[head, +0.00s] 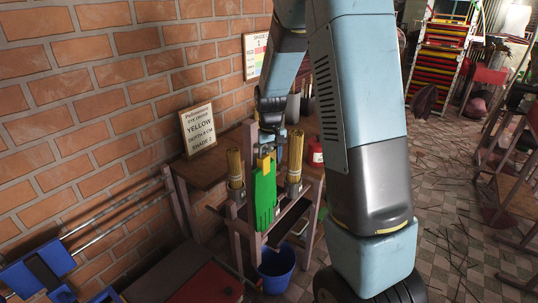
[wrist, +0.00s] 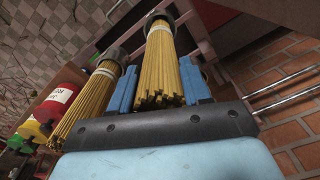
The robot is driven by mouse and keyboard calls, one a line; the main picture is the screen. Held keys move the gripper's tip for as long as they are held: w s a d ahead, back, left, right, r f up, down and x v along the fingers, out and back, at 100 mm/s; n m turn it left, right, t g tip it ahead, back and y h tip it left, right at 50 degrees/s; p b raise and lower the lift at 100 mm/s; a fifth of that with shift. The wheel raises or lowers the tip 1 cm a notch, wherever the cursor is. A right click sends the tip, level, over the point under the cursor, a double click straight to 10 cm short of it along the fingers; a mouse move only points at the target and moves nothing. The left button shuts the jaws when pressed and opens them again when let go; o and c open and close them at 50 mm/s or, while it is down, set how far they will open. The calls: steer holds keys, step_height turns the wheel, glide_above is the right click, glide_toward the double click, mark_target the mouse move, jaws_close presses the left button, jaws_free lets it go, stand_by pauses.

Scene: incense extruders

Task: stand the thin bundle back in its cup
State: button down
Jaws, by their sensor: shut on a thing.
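In the wrist view, the blue fingers of my gripper (wrist: 158,74) close on both sides of a bundle of thin yellow sticks (wrist: 161,82) with a white band. Its far end lines up with a dark grey cup (wrist: 152,19); I cannot tell how deep it sits. A second banded yellow bundle (wrist: 92,104) stands in a cup at its left, outside the fingers. In the head view, two yellow bundles (head: 235,167) (head: 295,157) stand upright in cups on the wooden stand. My wrist comes down between them, and my fingertips are hard to make out there.
A green slotted plate (head: 263,197) is at the stand's middle. A red can (head: 315,156) stands right of the bundles. A blue bucket (head: 276,270) is under the stand. Metal rails (head: 112,216) run at the left.

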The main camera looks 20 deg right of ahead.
steer(key=shift+f, duration=0.3)
steer(key=shift+c, duration=2.2)
jaws_free()
steer(key=shift+r, duration=0.1)
step_height(320, 180, up, 13)
steer(key=shift+f, duration=0.15)
steer(key=shift+r, duration=0.4)
